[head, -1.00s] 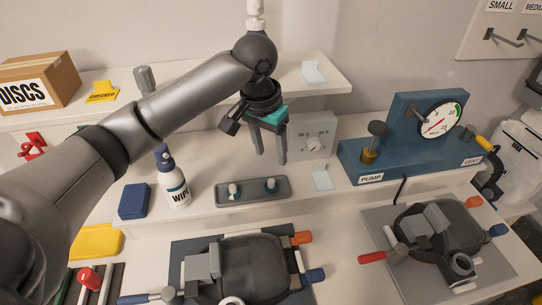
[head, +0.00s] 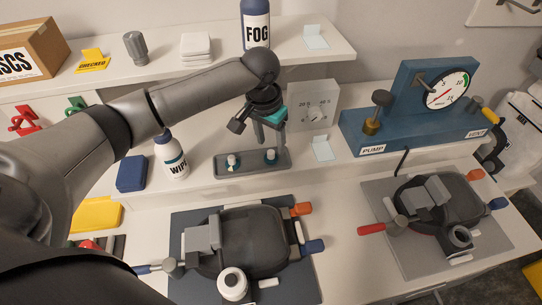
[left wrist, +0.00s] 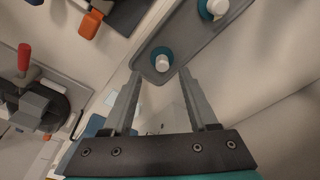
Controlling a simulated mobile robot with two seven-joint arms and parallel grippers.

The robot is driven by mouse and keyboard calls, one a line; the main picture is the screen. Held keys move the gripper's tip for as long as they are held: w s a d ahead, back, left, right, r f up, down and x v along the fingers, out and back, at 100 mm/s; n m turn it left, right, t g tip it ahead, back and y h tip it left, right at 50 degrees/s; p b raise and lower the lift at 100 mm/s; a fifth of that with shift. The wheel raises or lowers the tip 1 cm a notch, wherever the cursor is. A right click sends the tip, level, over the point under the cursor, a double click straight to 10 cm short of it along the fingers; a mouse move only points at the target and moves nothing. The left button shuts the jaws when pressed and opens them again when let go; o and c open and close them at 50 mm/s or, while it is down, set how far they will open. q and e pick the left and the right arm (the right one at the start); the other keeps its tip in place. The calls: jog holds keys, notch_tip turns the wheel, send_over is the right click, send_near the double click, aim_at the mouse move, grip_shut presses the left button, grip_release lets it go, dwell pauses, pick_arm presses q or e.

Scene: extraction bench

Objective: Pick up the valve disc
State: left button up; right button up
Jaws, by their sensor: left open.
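Two teal valve discs with white stems sit in a small grey tray (head: 252,168) on the raised shelf. The left disc (head: 232,163) and the right disc (head: 270,157) are apart. My left gripper (head: 272,146) is open, pointing down at the right disc. In the left wrist view, the nearer disc (left wrist: 162,61) shows between the fingertips of the gripper (left wrist: 160,74), with the other disc (left wrist: 212,8) at the top edge. I cannot tell whether the fingers touch the disc. My right gripper is not in view.
A white wipe bottle (head: 172,155) and a blue block (head: 131,173) stand left of the tray. Two dark masks (head: 252,240) (head: 440,205) lie in front, below.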

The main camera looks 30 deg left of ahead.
aim_at(271, 152)
pick_arm(q)
jog(key=f, duration=0.4)
jog(key=shift+w+a, duration=0.15)
jog(key=shift+w, duration=0.1)
jog(key=shift+c, duration=0.3)
grip_shut()
